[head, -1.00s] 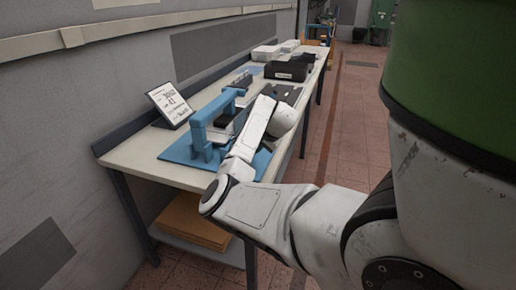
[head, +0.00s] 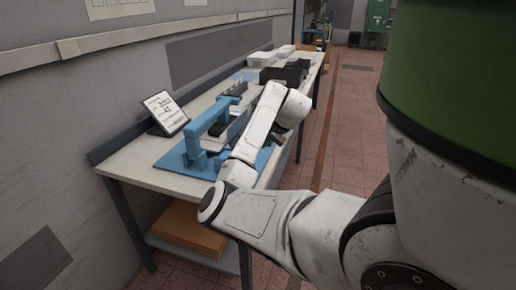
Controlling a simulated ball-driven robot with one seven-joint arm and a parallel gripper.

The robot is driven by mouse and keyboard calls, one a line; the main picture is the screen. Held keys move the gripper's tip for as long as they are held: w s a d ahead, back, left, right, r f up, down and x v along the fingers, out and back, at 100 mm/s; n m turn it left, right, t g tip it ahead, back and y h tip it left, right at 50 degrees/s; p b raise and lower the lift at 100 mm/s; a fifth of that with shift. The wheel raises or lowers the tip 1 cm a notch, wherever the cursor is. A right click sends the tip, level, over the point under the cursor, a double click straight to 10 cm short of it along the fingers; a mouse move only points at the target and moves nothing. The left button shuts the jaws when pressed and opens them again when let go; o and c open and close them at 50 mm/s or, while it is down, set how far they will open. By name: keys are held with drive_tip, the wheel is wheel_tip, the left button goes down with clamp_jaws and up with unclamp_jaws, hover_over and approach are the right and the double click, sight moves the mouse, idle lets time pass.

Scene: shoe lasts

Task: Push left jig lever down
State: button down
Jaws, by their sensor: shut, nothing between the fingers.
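A blue jig (head: 194,151) stands on a blue base plate (head: 172,160) near the close end of the workbench. It has an upright post at the near end and a long blue bar (head: 212,117) running along its top toward the far side. A grey-white block sits beside the bar, partly covered by my arm. I cannot make out a separate left lever. My white arm reaches over the right side of the bench, its wrist above the bench's right edge.
The workbench (head: 143,178) runs along the left wall. A tilted sign (head: 166,113) stands behind the jig. A black box (head: 283,76) and white boxes (head: 283,52) lie farther back. Brown boards (head: 187,228) lie on the lower shelf. The floor right of the bench is clear.

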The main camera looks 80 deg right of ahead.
drive_tip(key=shift+v, duration=1.15)
drive_tip(key=shift+s+a+f, duration=0.1)
drive_tip(key=shift+s+f, duration=0.05)
drive_tip(key=shift+s, duration=0.05)
drive_tip(key=w+a+f+n+g, duration=0.1)
drive_tip(key=w+a+f+n, duration=0.3)
drive_tip(key=a, duration=0.3)
drive_tip(key=w+a+f+n+g+y, duration=0.1)
drive_tip(key=w+a+f+n, duration=0.35)
drive_tip(key=a, duration=0.35)
drive_tip(key=w+a+f+n, duration=0.3)
drive_tip(key=w+a+f, duration=0.15)
drive_tip(key=a, duration=0.25)
drive_tip(key=s+a+f+n+y, duration=0.1)
drive_tip(key=s+a+f+n, duration=0.1)
drive_tip(key=a, duration=0.7)
drive_tip(key=s+a+f+n+g+y, duration=0.1)
drive_tip(key=s+a+f+n, duration=0.2)
drive_tip(key=a, duration=0.6)
drive_tip(key=s+a+f+n+g+y, duration=0.1)
drive_tip(key=s+a+f+n, duration=0.1)
drive_tip(key=a+f+n, duration=0.3)
drive_tip(key=a, duration=0.4)
drive_tip(key=shift+s+a+n+y, duration=0.25)
drive_tip(key=shift+a+n+y, duration=0.1)
drive_tip(key=shift+a+y, duration=0.05)
drive_tip(key=shift+d+f, duration=0.1)
